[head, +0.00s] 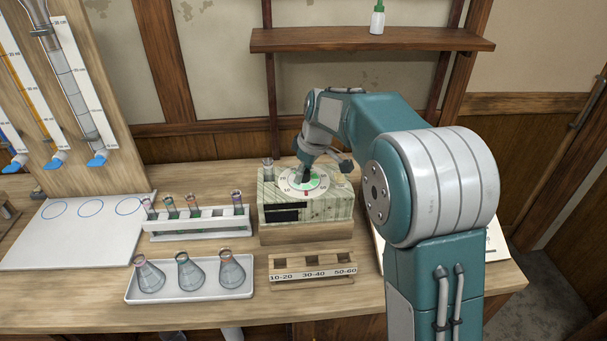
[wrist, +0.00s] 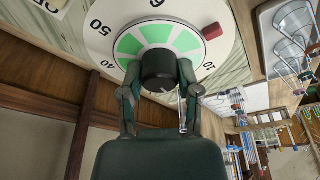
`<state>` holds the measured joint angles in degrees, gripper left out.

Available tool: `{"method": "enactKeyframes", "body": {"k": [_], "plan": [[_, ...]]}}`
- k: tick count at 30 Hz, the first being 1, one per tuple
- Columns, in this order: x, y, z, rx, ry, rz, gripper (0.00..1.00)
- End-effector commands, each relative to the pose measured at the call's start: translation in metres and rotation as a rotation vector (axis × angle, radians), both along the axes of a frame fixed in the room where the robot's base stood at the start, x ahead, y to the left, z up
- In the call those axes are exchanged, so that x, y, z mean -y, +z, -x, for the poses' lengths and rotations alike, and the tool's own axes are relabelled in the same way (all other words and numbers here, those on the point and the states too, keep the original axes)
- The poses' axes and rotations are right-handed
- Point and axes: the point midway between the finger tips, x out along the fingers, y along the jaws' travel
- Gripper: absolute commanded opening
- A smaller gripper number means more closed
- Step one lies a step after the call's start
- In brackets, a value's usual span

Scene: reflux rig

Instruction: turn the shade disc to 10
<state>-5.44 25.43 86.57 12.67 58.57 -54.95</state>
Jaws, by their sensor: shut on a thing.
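The shade disc is a white dial (head: 288,188) with green sectors and printed numbers, on top of a pale green streaked box (head: 338,207). In the wrist view the disc (wrist: 100,45) shows 50 at the upper left and what reads as 10 at the lower right. A red marker (wrist: 212,30) sits at the disc's right edge, a little above that 10. My gripper (head: 303,176) comes down over the disc's middle. In the wrist view my gripper (wrist: 158,75) is shut on the dark round knob (wrist: 158,62) at the disc's centre. Some numbers are cut off or hidden.
A white rack of tubes (head: 195,228) stands left of the box. A tray with flasks (head: 190,292) and a wooden holder marked 10-20, 30-40 and 50-60 (head: 312,273) lie in front. Burettes (head: 75,90) stand at the left. A shelf (head: 370,40) hangs behind.

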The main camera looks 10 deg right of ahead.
Motion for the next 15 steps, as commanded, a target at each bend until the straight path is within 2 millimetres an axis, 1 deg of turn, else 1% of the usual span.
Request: {"method": "enactKeyframes", "body": {"k": [1, 15], "plan": [[0.0007, -0.0106, 0.004, -0.026, 0.049, 0.004, 0.06], [0.0002, -0.0106, 0.0048, -0.026, 0.591, 0.002, 0.06]]}}
